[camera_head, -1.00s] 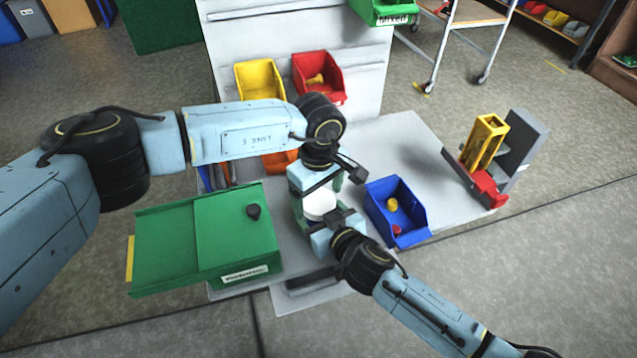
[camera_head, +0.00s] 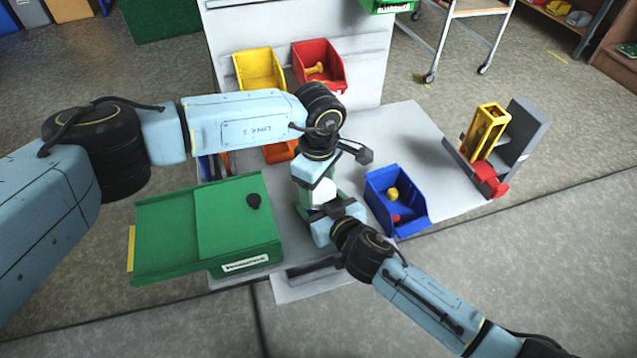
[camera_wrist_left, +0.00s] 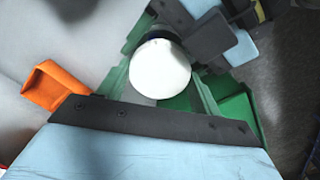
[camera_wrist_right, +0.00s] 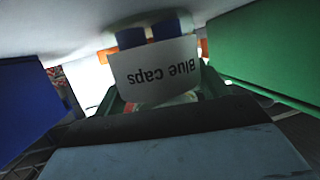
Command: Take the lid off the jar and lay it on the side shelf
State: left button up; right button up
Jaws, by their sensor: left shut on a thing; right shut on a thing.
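The jar's round white lid (camera_head: 323,191) shows between my two grippers over the pale worktop; it also shows in the left wrist view (camera_wrist_left: 160,68), between green fingers. My left gripper (camera_head: 320,184) comes from above and is shut on the lid. My right gripper (camera_head: 328,217) comes from the front and is shut on the jar, whose body is mostly hidden. In the right wrist view a white label (camera_wrist_right: 153,75) reading "Blue Caps" upside down stands in front of the fingers. I cannot tell which surface is the side shelf.
A green box (camera_head: 165,235) with a black knob stands left of the grippers. A blue bin (camera_head: 410,224) with small parts stands close on the right. Yellow (camera_head: 258,70) and red (camera_head: 320,66) bins are behind. The worktop is clear at the right (camera_head: 415,140), before a yellow fixture (camera_head: 486,130).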

aim_at(318, 189)
pick_arm(q)
jog(key=n, duration=0.2)
jog(key=shift+n, duration=0.4)
jog(key=shift+r, duration=0.1)
jog(key=shift+r, duration=1.05)
jog(key=shift+r, duration=0.1)
jog(key=shift+r, duration=1.9)
pick_arm(e)
jog(key=o, duration=2)
jog(key=shift+s, duration=0.1)
